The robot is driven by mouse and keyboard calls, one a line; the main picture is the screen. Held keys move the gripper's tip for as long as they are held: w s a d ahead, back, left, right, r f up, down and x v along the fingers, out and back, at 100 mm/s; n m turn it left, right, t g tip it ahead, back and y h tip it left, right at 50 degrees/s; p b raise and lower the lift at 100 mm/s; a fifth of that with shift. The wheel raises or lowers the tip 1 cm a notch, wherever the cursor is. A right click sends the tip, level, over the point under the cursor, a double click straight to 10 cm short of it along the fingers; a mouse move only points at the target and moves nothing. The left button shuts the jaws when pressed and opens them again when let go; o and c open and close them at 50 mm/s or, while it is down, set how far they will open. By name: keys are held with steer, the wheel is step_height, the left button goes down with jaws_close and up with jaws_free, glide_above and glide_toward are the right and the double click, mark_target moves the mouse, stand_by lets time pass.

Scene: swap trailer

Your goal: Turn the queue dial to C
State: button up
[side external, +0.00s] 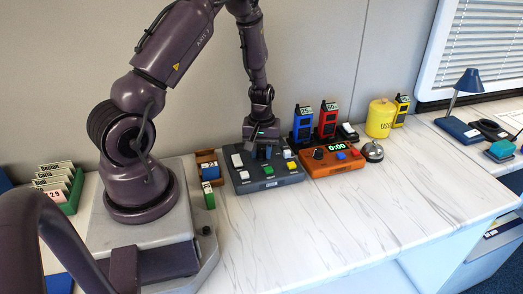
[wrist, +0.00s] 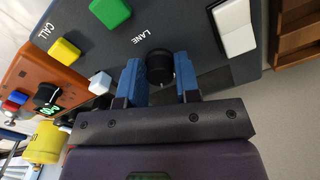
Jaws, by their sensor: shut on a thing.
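A dark grey control panel (side external: 264,183) stands on the counter. It also fills the top of the wrist view (wrist: 192,42). On it is a round black dial (wrist: 159,66), with the word LANE printed nearby; no letter C or QUEUE label is readable. My gripper (side external: 265,150) is down over the panel, with its two blue fingers on either side of the dial, shut on it. In the side view the fingers and arm hide the dial. The dial's pointer direction cannot be told clearly.
The panel also carries a white rocker switch (wrist: 234,25), a green button (wrist: 111,11) and a yellow button (wrist: 64,50). An orange timer box (side external: 333,163) with its own black knob stands close to the right. Radios (side external: 328,121) stand behind it. The counter front is clear.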

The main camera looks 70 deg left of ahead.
mark_target(262, 151)
steer(key=shift+m, duration=2.2)
steer(key=o, duration=0.9)
step_height(262, 151, up, 13)
